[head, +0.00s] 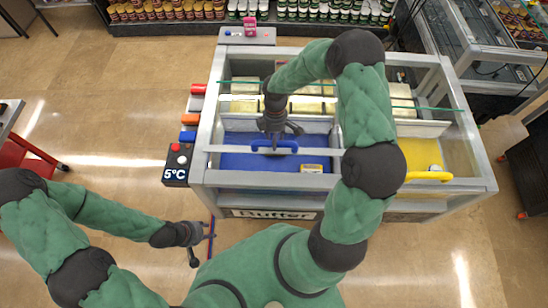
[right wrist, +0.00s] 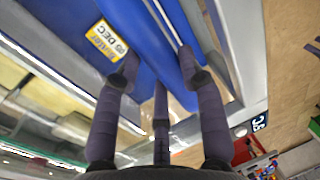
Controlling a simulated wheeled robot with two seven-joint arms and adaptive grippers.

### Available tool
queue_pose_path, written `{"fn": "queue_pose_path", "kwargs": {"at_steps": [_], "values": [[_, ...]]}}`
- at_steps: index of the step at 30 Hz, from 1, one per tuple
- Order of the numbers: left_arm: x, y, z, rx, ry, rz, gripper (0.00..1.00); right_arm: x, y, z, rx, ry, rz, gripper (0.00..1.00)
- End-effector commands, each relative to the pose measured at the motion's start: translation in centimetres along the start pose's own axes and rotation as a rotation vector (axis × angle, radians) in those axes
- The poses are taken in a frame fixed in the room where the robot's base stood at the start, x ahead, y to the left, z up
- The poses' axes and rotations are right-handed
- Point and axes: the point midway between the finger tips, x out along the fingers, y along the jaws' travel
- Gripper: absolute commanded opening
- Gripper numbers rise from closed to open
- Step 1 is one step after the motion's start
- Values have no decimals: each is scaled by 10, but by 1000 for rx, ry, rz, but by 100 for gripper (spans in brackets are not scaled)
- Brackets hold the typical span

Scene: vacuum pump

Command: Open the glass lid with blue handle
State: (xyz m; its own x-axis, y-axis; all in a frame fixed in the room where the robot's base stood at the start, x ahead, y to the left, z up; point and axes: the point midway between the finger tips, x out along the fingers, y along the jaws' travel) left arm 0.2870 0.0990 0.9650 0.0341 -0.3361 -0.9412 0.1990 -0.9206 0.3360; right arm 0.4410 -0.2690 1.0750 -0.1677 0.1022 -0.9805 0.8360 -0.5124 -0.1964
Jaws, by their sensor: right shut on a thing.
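The blue handle (head: 287,147) sits on the pale front bar of the glass lid (head: 225,149) on the left half of the freezer case. My right gripper (head: 279,130) reaches down over it from above and behind. In the right wrist view the fingers (right wrist: 165,72) lie on both sides of the blue handle (right wrist: 170,45), shut on it. The lid's bar lies a little behind the case's front rim, with blue interior showing on both sides of it. My left gripper (head: 203,240) is empty and appears open, low in front of the case.
The freezer case (head: 205,165) also has a yellow handle (head: 428,176) on its right half. Pale packs (head: 245,105) stand inside at the back, and a yellow-labelled pack (head: 312,168) lies near the front. A 5°C display (head: 175,174) is on the left side. Floor at left is mostly clear.

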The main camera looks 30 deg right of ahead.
Motion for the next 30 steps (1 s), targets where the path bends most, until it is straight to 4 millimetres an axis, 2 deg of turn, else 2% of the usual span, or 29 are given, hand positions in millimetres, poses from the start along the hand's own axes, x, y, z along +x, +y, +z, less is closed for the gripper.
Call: {"fn": "queue_pose_path", "kwargs": {"at_steps": [1, 3, 6, 12, 15, 21, 30], "values": [[7, -2, 0, 0, 0, 0, 40, -1, 21, 0, 4, 3, 8, 0], [12, -4, 0, 0, 0, 0, 40, -5, 43, -1, 4, 4, 9, 0], [20, -7, -1, 0, 0, 0, 40, -10, 70, 0, 3, 3, 8, 0], [31, -11, -1, 0, 0, 0, 40, -19, 112, 0, 1, 2, 6, 0], [35, -12, -1, 0, 0, 0, 40, -23, 126, -1, 2, 3, 6, 0], [38, -14, -1, 0, 0, 0, 40, -28, 142, 0, 1, 1, 3, 0], [39, -14, -1, 0, 0, 0, 40, -30, 146, 0, 0, 1, 3, 0]]}}
